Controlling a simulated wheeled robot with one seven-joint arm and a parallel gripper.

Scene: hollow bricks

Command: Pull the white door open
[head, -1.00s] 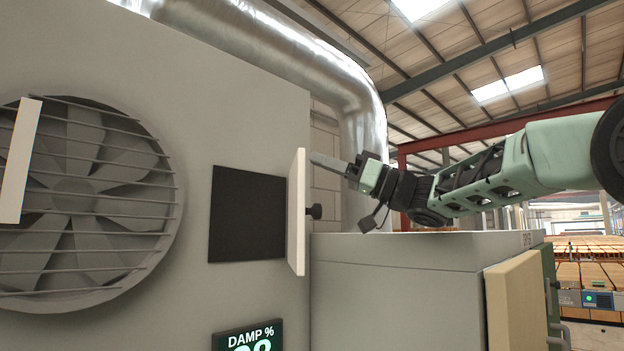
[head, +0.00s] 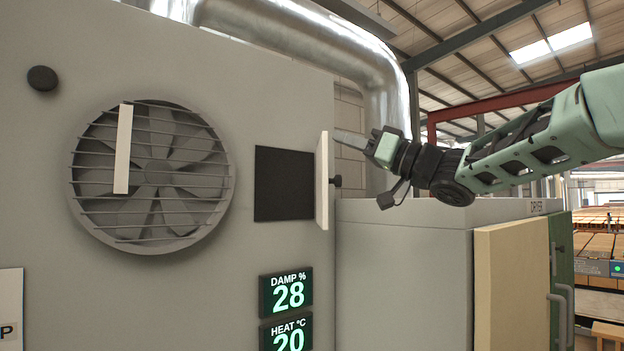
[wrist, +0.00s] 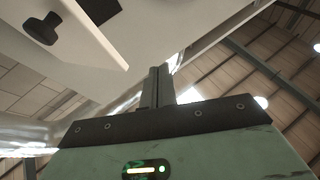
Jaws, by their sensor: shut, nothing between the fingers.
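The white door (head: 322,180) is a small panel on the grey machine wall. It stands swung out from the wall, seen nearly edge-on in the head view, beside a dark square opening (head: 284,184). Its black knob (head: 336,181) is on the side facing right. My gripper (head: 338,137) is shut and empty, near the door's upper edge on the knob side; I cannot tell whether it touches. In the wrist view the door (wrist: 88,32) and knob (wrist: 42,29) are at upper left, apart from the shut fingers (wrist: 157,75).
A caged fan (head: 150,175) with a pale upright bar (head: 123,150) in front is at left. Displays reading 28 (head: 287,292) and 20 (head: 287,337) sit below the opening. A grey cabinet (head: 400,275) with a cream panel (head: 511,285) stands below my arm. A silver duct (head: 310,40) runs behind.

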